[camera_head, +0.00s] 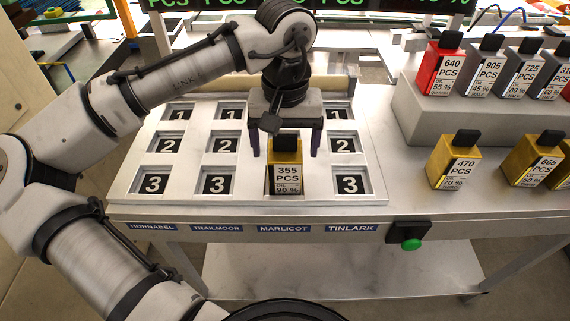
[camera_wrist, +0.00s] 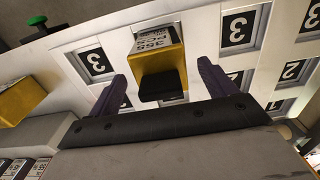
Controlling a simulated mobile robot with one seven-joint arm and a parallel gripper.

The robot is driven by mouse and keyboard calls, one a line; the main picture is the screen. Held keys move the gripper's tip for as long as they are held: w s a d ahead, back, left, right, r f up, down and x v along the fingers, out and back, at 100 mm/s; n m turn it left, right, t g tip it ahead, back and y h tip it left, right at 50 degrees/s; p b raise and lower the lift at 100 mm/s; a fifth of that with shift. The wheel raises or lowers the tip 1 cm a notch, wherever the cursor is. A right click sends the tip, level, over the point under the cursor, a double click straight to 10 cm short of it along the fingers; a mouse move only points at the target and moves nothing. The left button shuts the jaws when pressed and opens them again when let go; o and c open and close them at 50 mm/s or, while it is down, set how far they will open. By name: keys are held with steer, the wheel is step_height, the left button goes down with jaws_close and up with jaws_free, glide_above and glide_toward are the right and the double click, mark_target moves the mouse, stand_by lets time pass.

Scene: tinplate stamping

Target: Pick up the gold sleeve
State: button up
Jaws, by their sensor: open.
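A gold sleeve (camera_head: 287,178) with a dark cap and a white label reading 355 PCS, OIL 90 % stands upright in the row 3 slot of the MARLICOT column. My gripper (camera_head: 285,153) is open above and around its upper end, with one purple finger on either side. In the wrist view the gold sleeve (camera_wrist: 160,55) shows between the two spread fingers (camera_wrist: 163,75), with gaps on both sides. Other gold sleeves stand on the table at right, labelled 470 PCS (camera_head: 453,163) and 665 PCS (camera_head: 531,161), with another partly cut off at the edge.
The white slotted tray (camera_head: 125,190) has numbered slots in columns HORNABEL, TRAILMOOR, MARLICOT and TINLARK; the other visible slots are empty. A grey raised block (camera_head: 425,120) at right holds a red sleeve (camera_head: 446,68) and several grey ones. A green button (camera_head: 411,244) sits on the table's front edge.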

step_height(320, 180, down, 4)
steer(key=shift+r, duration=0.25)
steer(key=c, duration=1.8)
steer(key=shift+r, duration=0.1)
steer(key=shift+w+r, duration=0.1)
